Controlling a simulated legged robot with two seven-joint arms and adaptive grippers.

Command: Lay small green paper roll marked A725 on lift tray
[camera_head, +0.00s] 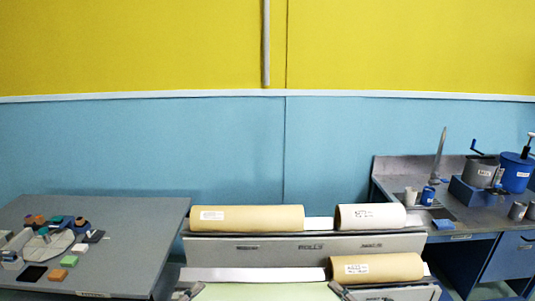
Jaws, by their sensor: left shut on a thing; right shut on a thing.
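A pale green paper roll (265,292) is at the bottom edge of the head view, partly cut off by it. No A725 mark shows on the visible part. My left gripper (190,291) is shut on its left end. My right gripper (341,290) is shut on its right end. The roll lies level between them, in front of the rolls rack. I cannot make out a lift tray in this view.
A grey rack marked ROLLS (270,249) stands ahead, with a long tan roll (247,219), a white roll (370,217) and a lower tan roll (377,268). A cluttered grey table (140,235) is left; a workbench with pots (480,218) is right.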

